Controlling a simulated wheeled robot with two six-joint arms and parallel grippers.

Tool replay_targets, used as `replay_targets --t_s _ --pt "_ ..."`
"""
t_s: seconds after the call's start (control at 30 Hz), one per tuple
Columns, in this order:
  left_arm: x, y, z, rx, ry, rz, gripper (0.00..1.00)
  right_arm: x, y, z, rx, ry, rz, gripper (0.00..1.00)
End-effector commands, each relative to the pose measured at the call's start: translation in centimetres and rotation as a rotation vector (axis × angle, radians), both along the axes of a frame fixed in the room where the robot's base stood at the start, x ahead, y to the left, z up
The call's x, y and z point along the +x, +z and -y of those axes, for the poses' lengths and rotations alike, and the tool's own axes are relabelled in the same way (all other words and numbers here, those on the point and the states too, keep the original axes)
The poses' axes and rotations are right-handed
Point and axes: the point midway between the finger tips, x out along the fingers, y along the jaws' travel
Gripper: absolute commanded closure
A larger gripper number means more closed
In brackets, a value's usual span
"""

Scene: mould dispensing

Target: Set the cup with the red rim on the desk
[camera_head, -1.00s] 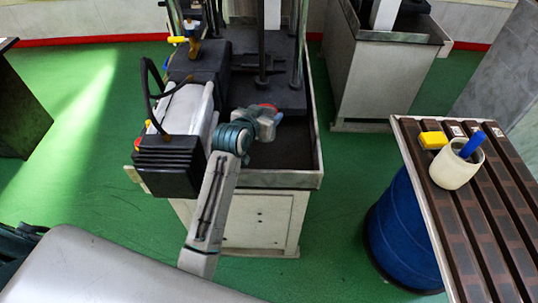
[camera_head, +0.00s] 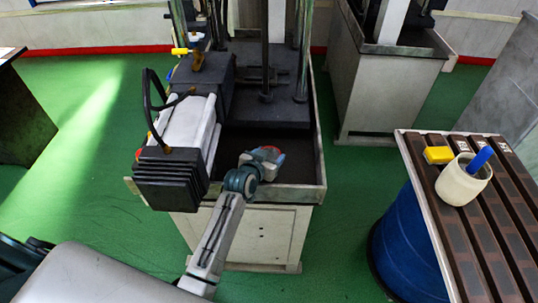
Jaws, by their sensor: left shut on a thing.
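My left gripper (camera_head: 266,158) is at the front edge of the machine's dark tray, in the middle of the view. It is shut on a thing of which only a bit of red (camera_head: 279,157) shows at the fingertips. This looks like the cup with the red rim; the gripper hides most of it, and I cannot tell its tilt. A slatted brown table (camera_head: 421,183) stands at the right. A dark desk (camera_head: 20,120) is partly in view at the left edge. I cannot tell which of the two is the task's desk. My right gripper is out of view.
On the brown table stand a cream cup (camera_head: 456,186) with a blue object (camera_head: 480,159) in it and a yellow block (camera_head: 438,155). A blue drum (camera_head: 395,240) is under it. The machine (camera_head: 262,236) stands ahead. Green floor is free between machine and table.

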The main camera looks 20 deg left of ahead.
Motion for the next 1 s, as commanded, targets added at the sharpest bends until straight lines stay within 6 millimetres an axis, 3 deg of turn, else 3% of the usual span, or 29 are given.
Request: replay_targets --t_s 0.4,0.43,0.53,0.87,1.0 --pt "0.0 -0.8 0.0 0.001 0.001 0.001 0.66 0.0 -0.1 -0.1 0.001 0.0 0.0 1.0" --pt "0.0 -0.8 0.0 0.001 0.001 0.001 0.34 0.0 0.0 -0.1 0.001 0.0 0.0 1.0" --pt "0.0 -0.8 0.0 0.001 0.001 0.001 0.16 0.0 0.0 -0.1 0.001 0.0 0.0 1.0" --pt "0.0 -0.3 0.0 0.001 0.001 0.002 0.16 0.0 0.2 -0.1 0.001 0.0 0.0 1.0" --pt "-1.3 -0.1 -0.2 0.001 0.001 0.001 0.16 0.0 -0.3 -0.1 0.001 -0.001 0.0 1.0"
